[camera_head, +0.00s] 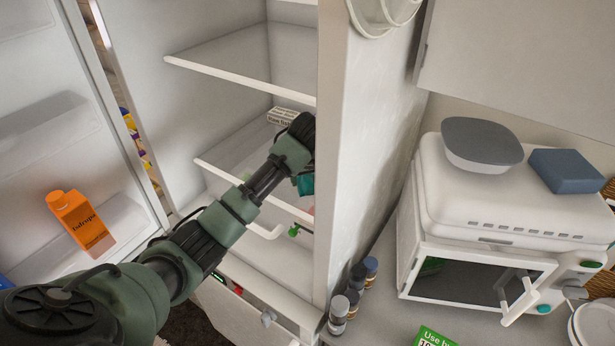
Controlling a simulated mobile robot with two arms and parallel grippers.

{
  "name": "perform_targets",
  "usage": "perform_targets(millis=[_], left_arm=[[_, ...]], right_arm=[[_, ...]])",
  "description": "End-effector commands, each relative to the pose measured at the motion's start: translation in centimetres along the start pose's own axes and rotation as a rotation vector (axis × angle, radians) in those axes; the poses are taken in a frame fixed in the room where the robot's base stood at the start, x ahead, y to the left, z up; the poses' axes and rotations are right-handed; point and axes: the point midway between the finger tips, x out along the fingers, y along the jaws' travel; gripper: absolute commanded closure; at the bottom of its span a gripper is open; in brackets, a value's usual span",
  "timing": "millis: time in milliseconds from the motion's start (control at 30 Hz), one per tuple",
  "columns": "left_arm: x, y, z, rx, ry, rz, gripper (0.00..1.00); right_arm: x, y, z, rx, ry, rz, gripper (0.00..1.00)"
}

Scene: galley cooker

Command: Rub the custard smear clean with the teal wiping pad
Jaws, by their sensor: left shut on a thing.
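My left arm reaches from the lower left into the open fridge (230,115). My left gripper (298,162) is at the fridge's right side, near the inner wall, partly hidden behind its own wrist. It is shut on the teal wiping pad (306,185), of which only a small teal part shows below the wrist. I cannot make out the custard smear; my arm and the fridge's side wall hide part of the interior. My right gripper is not in view.
Fridge shelves (235,80) lie above and beside my arm. A white box (284,116) stands behind it. The open door at left holds an orange carton (80,222). Right of the fridge wall are small jars (338,312) and a white oven (500,215) with a grey bowl (481,145) on top.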

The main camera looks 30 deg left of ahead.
Motion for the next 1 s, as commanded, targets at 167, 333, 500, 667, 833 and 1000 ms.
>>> perform_targets(millis=[167,333,500,667,833,1000], left_arm=[[0.1,0.0,0.1,0.001,-0.003,-0.001,0.86],[0.2,0.1,0.1,0.001,-0.004,-0.002,0.86],[0.4,0.6,-0.4,0.0,-0.004,-0.001,0.86],[0.5,0.7,-0.5,0.0,-0.003,-0.001,0.86],[0.3,-0.1,0.3,0.002,-0.005,-0.003,0.86],[0.0,-0.8,0.9,0.002,-0.006,-0.003,0.86]], right_arm=[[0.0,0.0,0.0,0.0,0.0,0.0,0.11],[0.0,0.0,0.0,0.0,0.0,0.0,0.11],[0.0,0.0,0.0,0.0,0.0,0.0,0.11],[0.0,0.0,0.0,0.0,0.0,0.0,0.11],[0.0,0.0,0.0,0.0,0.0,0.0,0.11],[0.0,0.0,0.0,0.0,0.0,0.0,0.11]])
